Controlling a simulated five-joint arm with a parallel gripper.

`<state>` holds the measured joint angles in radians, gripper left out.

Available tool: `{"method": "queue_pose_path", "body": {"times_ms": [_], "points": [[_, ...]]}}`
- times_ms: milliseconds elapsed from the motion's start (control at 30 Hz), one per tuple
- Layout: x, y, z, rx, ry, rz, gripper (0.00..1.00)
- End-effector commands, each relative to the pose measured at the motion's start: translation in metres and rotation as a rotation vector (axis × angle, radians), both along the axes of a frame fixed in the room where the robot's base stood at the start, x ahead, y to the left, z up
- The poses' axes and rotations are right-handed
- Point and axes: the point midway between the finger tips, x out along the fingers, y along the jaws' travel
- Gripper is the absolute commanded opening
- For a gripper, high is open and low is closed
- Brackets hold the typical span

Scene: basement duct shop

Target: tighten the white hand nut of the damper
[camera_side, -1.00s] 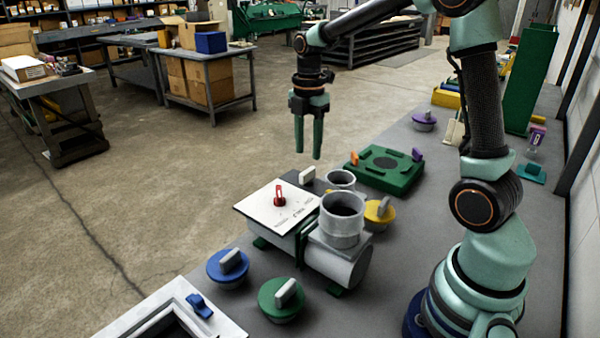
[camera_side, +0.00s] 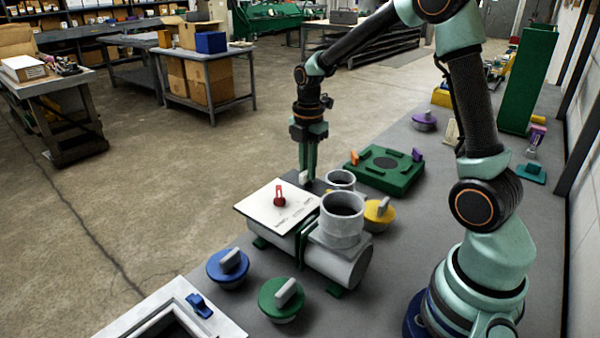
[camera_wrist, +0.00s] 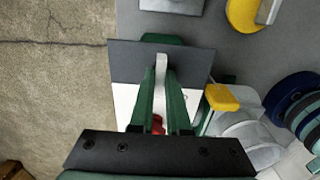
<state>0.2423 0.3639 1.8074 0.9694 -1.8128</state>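The white hand nut (camera_side: 303,177) is at the back end of the damper (camera_side: 335,262), past its white dial plate (camera_side: 259,209). Its upright grip also shows in the wrist view (camera_wrist: 161,68), over a dark grey plate. My gripper (camera_side: 309,174) points down at the nut. In the wrist view its two green fingers (camera_wrist: 161,84) lie along both sides of the white grip, close against it. The fingers are drawn together and seem shut on it. They hide part of the nut in the side view. A red pointer (camera_side: 279,195) stands on the dial plate.
Blue (camera_side: 228,267), green (camera_side: 281,298) and yellow (camera_side: 378,214) knobs stand around the damper. A green block (camera_side: 384,170) lies to the right. Open floor is on the left.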

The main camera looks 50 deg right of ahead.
Motion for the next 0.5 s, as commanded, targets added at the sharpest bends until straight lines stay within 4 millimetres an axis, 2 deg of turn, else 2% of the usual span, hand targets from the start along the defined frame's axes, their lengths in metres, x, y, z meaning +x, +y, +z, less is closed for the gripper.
{"method": "queue_pose_path", "body": {"times_ms": [267,500], "points": [[-0.0003,0.0000,0.0005,0.000,0.001,-0.030,0.00],[-0.0002,0.0000,0.0008,0.000,0.002,-0.153,0.00]]}}
